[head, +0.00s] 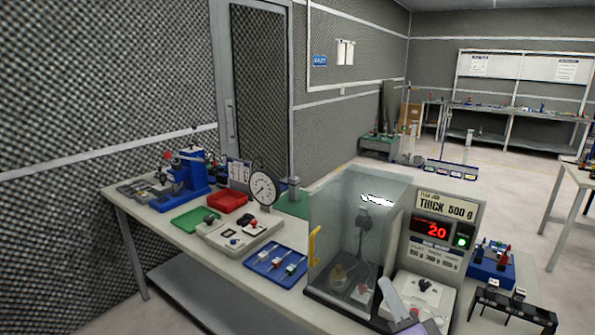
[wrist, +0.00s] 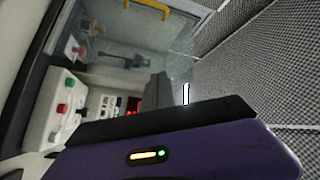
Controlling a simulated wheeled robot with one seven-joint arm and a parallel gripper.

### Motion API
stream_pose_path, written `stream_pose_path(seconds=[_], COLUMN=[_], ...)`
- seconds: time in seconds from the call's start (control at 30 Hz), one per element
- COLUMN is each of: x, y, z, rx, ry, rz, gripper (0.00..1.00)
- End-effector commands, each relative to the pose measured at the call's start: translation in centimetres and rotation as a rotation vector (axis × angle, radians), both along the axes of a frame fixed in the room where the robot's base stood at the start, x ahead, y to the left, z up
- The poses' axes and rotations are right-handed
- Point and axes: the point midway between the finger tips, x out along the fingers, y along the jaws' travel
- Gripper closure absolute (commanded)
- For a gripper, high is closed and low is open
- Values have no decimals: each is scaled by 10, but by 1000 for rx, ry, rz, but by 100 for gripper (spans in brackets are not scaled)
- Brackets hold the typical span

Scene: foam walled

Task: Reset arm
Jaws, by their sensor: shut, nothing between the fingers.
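My gripper (wrist: 165,121) shows in the wrist view as a dark bar along a purple body with a small lit strip. In the head view, a pale grey and purple part of my arm (head: 393,300) reaches up at the bottom, in front of the right end of the bench. It overlaps the grey control box (head: 428,290) in the picture; I cannot tell whether they touch.
The bench (head: 190,237) holds a clear-walled tester (head: 335,220) with a red "20" display (head: 431,229), a dial gauge (head: 263,187), a blue tray (head: 276,266), a red bin (head: 228,201) and a blue press (head: 190,172). A black rack (head: 515,312) stands at lower right. Open floor lies behind.

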Motion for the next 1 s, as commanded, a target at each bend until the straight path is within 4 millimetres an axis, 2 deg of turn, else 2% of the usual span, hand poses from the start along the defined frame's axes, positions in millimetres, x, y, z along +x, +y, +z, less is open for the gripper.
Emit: stream_pose_path(seconds=[0.27, 0.5, 0.8, 1.0], x=[-93, -191, -305, -371], y=[-21, -28, -25, -20], z=[-39, -62, -70, -71], rx=[-342, -644, -941, -1067], ry=[-27, -11, 47, 119], rz=[-154, -231, -227, -168], gripper=[100, 100, 100, 100])
